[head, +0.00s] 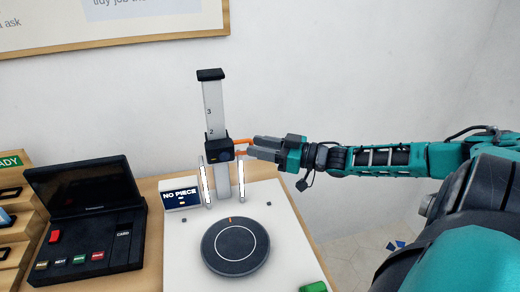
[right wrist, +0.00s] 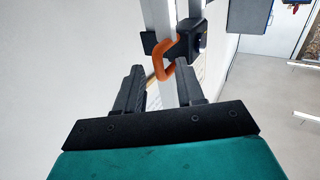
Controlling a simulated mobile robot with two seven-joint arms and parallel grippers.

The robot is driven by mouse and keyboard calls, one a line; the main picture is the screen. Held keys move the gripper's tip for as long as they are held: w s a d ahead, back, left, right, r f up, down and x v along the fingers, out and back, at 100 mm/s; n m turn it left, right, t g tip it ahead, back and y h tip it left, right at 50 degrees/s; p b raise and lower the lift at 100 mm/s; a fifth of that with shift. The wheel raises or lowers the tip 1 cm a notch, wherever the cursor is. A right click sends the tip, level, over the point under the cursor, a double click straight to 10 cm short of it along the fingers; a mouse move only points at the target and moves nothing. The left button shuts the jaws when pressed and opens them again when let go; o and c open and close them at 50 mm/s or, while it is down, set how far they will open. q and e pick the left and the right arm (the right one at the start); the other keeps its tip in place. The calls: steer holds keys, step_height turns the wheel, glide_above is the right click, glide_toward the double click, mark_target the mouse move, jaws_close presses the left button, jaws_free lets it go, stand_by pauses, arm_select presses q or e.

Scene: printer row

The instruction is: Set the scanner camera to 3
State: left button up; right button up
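The scanner camera (head: 219,149) is a black block on an upright pale post (head: 212,103) with a black cap. It sits just below the mark 2, with the mark 3 higher up. An orange loop handle (head: 243,141) sticks out of its right side. My right gripper (head: 250,147) reaches in from the right at the handle's height. In the right wrist view its fingers (right wrist: 161,76) are apart, with the orange handle (right wrist: 162,58) at the gap between their tips and the camera block (right wrist: 192,38) beyond. Contact cannot be told. My left gripper is out of view.
Below the camera are a round dark turntable (head: 235,246) on a white base (head: 285,247), two upright light bars, and a "NO PIECE" display (head: 181,195). A black console (head: 90,225) with coloured buttons stands left. A green object (head: 313,287) lies at the front right.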

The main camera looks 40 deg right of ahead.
steer(key=shift+w+a, duration=0.1)
steer(key=shift+w, duration=0.05)
steer(key=shift+c, duration=0.2)
jaws_close()
stand_by(0.5)
